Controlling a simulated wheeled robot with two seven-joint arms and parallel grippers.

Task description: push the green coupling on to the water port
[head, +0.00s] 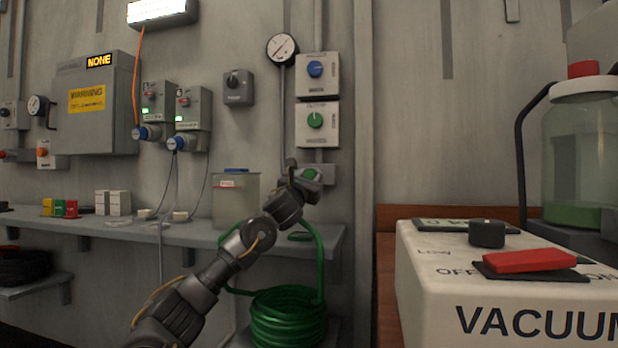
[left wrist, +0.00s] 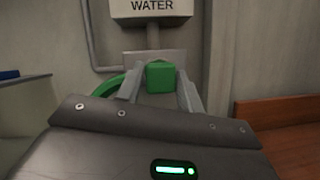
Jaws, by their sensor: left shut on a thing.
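The green coupling (head: 311,174) is at the wall below the box with the green knob. My left gripper (head: 303,180) is shut on it. In the left wrist view the coupling (left wrist: 160,75) sits between the two fingers of my gripper (left wrist: 160,90). The grey plate of the water port (head: 328,172) is just beyond the coupling; it also shows in the left wrist view (left wrist: 143,56), below the box marked WATER (left wrist: 152,8). The port's mouth is hidden behind the coupling, so I cannot tell whether they touch. My right gripper is not in view.
The green hose (head: 287,318) lies coiled below the shelf (head: 185,229) and rises towards the coupling. A clear container (head: 235,203) stands on the shelf, left of my gripper. A vacuum unit (head: 440,290) fills the lower right. The wall right of the port is bare.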

